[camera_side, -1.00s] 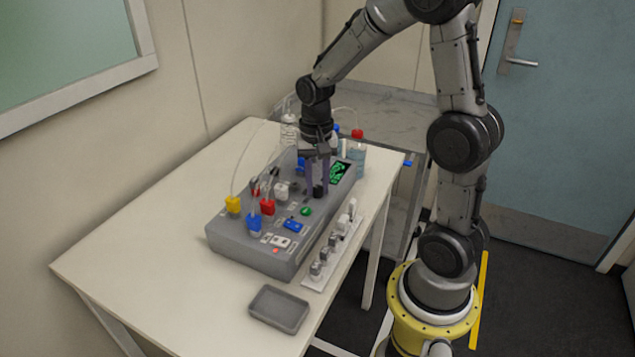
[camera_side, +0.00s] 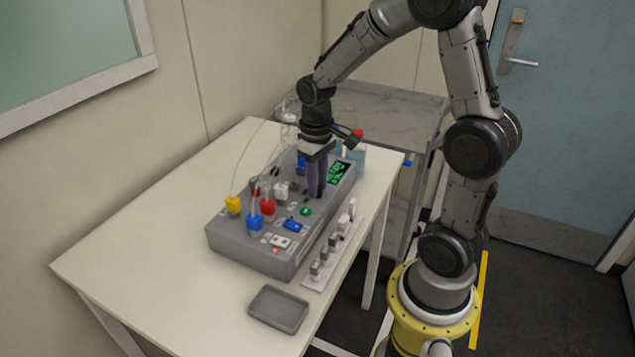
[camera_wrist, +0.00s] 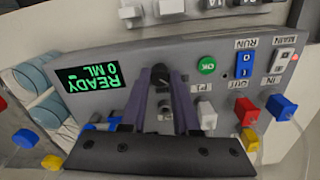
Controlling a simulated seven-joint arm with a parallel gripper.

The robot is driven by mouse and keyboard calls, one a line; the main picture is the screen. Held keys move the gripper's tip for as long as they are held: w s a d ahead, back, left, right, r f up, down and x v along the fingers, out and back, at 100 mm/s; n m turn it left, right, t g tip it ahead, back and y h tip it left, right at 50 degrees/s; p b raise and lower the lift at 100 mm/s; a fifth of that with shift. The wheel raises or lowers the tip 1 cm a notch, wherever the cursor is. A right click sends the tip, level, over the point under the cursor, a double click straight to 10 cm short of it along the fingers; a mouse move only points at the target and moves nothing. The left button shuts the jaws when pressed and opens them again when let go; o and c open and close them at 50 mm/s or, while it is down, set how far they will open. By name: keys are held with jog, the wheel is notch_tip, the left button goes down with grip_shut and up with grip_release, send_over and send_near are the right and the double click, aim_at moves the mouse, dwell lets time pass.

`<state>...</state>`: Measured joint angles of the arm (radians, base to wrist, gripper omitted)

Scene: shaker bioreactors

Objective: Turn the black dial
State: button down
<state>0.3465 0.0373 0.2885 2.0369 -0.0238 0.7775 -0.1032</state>
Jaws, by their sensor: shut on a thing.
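The black dial (camera_wrist: 160,76) sits on the top panel of the grey control box, between the green READY 0 ML display (camera_wrist: 93,78) and the green OK button (camera_wrist: 207,65). My gripper (camera_wrist: 161,82) points down at the panel with its two fingers on either side of the dial, shut on it. In the side view my gripper (camera_side: 316,192) covers the dial, which is hidden behind the fingers. The grey control box (camera_side: 235,239) stands on the white table.
Yellow, blue and red plugs with tubes (camera_side: 267,206) rise from the box left of my gripper. A blue switch (camera_side: 292,225) lies nearby. A strip of small fittings (camera_side: 322,270) and an empty grey tray (camera_side: 278,309) lie in front. Bottles (camera_side: 351,160) stand behind.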

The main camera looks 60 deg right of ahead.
jog(key=shift+n, duration=0.9)
jog(key=shift+r, duration=0.1)
jog(key=c, duration=0.7)
grip_release()
jog(key=shift+o, duration=0.2)
notch_tip(320, 180, up, 14)
jog(key=shift+a, duration=0.1)
